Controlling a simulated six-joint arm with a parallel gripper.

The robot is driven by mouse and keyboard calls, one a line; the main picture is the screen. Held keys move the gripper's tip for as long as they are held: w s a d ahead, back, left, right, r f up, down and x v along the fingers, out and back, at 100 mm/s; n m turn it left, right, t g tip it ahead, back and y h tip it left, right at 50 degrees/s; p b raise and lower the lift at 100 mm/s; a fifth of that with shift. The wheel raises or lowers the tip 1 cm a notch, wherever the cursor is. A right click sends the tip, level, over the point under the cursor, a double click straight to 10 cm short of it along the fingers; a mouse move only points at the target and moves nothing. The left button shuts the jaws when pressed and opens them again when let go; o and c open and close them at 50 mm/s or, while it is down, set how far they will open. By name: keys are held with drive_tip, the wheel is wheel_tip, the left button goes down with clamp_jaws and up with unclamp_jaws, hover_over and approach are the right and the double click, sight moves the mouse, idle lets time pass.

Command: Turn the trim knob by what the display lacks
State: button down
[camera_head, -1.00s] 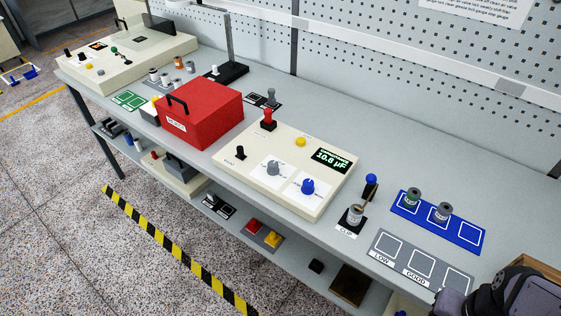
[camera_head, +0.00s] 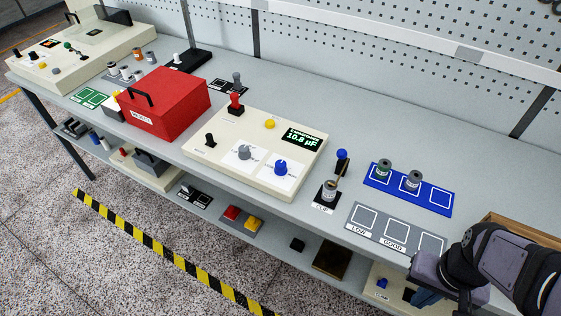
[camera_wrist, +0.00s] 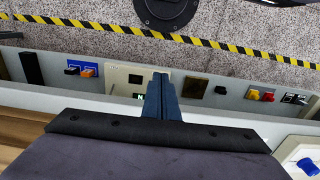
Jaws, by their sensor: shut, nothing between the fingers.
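The cream instrument panel (camera_head: 220,150) stands mid-bench. Its dark display (camera_head: 302,138) shows green digits that look like 10.8 µF. Below the display, a blue knob (camera_head: 281,167) sits on a white plate, with a grey knob (camera_head: 244,152) on another plate to its left. Their labels are too small to read, so I cannot tell which is the trim knob. A blue knob also shows at the lower right of the wrist view (camera_wrist: 309,165). My gripper (camera_head: 426,297) is at the lower right, apart from the panel. Its blue fingers are shut and empty in the wrist view (camera_wrist: 162,82).
A clip stand (camera_head: 328,193) holding a can and a blue-topped lever (camera_head: 342,160) stand right of the panel. Further right are a blue tray (camera_head: 437,198) with two cans and an empty grey sorting mat (camera_head: 380,233). A red box (camera_head: 165,105) stands left.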

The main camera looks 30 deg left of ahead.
drive_tip(key=c, duration=1.7)
unclamp_jaws()
drive_tip(key=shift+w, duration=0.2)
drive_tip(key=o, duration=0.3)
drive_tip(key=shift+n+t, duration=0.3)
drive_tip(key=w+a+r, duration=0.1)
drive_tip(key=w+a, duration=0.3)
drive_tip(key=w, duration=0.1)
drive_tip(key=w+a+r, duration=0.1)
drive_tip(key=w+a, duration=0.1)
drive_tip(key=w, duration=0.1)
drive_tip(key=shift+r+b, duration=0.3)
drive_tip(key=shift+b, duration=0.05)
drive_tip(key=w+a+r+t, duration=0.1)
drive_tip(key=w+a, duration=0.3)
drive_tip(key=a, duration=0.2)
drive_tip(key=w+a+r, duration=0.2)
drive_tip(key=w+a, duration=0.1)
drive_tip(key=a, duration=0.3)
drive_tip(key=t+b, duration=0.2)
drive_tip(key=t, duration=0.1)
approach(280, 164)
drive_tip(key=f, duration=0.1)
drive_tip(key=shift+w+p+x, duration=0.15)
drive_tip(key=shift+p+x, duration=0.4)
drive_tip(key=shift+x, duration=1.35)
drive_tip(key=shift+w+p+x, duration=0.15)
drive_tip(key=shift+p+x, duration=0.35)
drive_tip(key=shift+x, duration=1.45)
drive_tip(key=shift+r, duration=0.15)
